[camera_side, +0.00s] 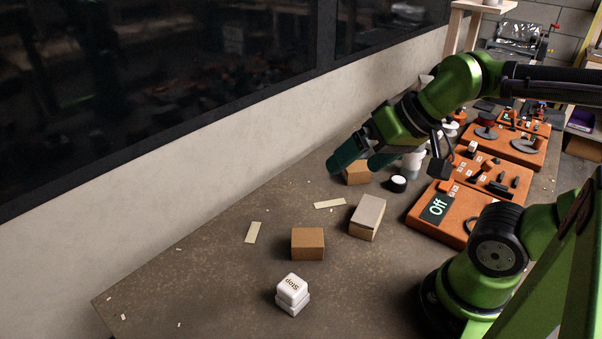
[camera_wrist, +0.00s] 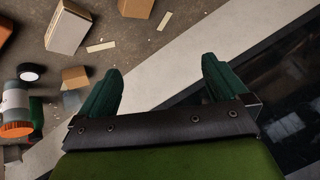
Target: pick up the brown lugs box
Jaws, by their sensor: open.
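Three brown boxes are in view, and no label on them can be read, so I cannot tell which is the lugs box. A small brown box (camera_side: 357,174) stands just under my gripper (camera_side: 355,165), partly hidden by it. In the wrist view this small box (camera_wrist: 75,78) is left of the left finger, outside the jaws. A plain brown box (camera_side: 308,244) stands nearer the front, and a taller, paler-topped box (camera_side: 367,217) is between them.
A black round piece with a white top (camera_side: 398,183) stands right of the small box. Orange trays (camera_side: 432,227) with parts lie at the right. A white "Stop" block (camera_side: 292,293) is in front. The wall (camera_side: 250,145) runs close behind my gripper. The front-left table is mostly clear.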

